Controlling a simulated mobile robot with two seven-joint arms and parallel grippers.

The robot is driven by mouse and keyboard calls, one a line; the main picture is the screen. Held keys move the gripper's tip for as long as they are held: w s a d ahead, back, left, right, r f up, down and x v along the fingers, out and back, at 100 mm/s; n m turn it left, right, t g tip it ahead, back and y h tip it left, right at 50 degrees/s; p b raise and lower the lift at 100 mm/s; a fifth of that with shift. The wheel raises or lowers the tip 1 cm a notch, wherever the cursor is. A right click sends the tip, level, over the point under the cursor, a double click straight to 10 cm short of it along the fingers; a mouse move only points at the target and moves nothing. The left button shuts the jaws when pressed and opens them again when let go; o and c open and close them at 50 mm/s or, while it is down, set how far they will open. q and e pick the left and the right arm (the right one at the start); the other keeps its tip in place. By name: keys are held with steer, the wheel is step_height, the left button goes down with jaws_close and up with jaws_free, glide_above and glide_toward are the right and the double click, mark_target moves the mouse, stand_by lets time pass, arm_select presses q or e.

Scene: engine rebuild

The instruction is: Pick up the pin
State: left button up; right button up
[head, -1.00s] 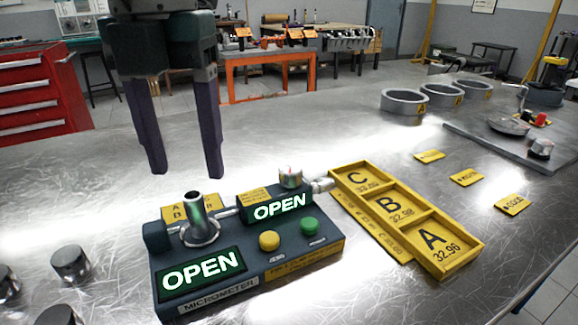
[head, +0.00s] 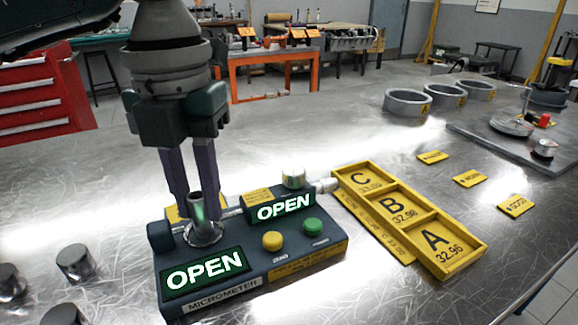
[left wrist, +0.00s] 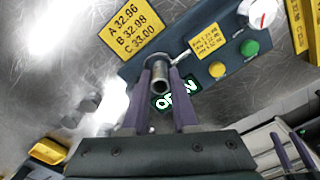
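The pin (head: 196,207) is a hollow grey metal cylinder standing upright in a round seat on the micrometer (head: 250,262). My left gripper (head: 195,208) points down over it, its purple fingers open. In the left wrist view the pin (left wrist: 160,76) lies between the two fingertips (left wrist: 160,70), with narrow gaps seeming to remain on both sides. The micrometer's two displays read OPEN. My right gripper (left wrist: 292,150) shows only at the lower right of the left wrist view, its purple fingers apart and empty.
A yellow tray (head: 462,262) with compartments A, B and C is right of the micrometer. Several metal cylinders (head: 75,262) stand at the left. Grey rings (head: 408,103) and yellow labels (head: 469,179) are farther right. The table's middle back is clear.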

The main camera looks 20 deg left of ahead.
arm_select(q)
jaws_close()
steer(key=shift+r, duration=0.1)
